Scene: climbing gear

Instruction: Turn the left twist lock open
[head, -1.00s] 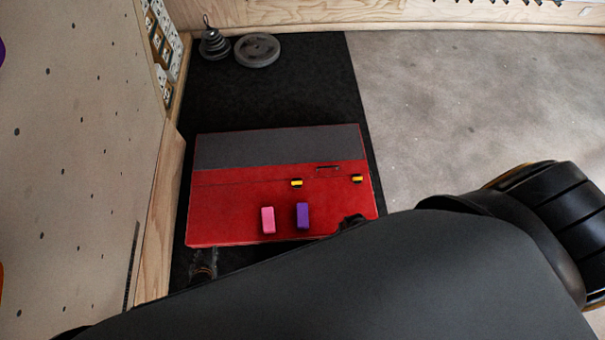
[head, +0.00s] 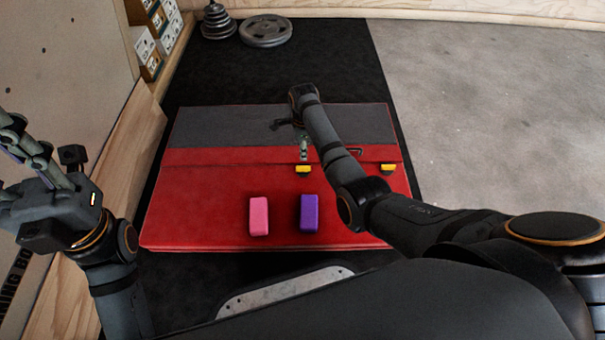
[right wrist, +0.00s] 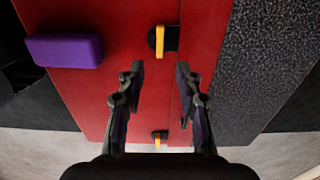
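The left twist lock (head: 303,169) is a small yellow bar on a black base, on the seam of the red and grey folded pad (head: 190,210). It also shows in the right wrist view (right wrist: 160,42), ahead of the fingertips. My right gripper (head: 303,153) is above the pad, just behind this lock in the head view. In the right wrist view my right gripper (right wrist: 158,70) is open, with nothing between its fingers. The right twist lock (head: 388,168) sits farther right. My left gripper (head: 28,165) is raised at the left edge, its fingertips partly cut off.
A pink block (head: 259,216) and a purple block (head: 309,213) lie on the pad's red part. A dark handle (head: 355,152) is between the locks. Weight plates (head: 265,31) lie at the back. A wooden wall stands left; bare floor is right.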

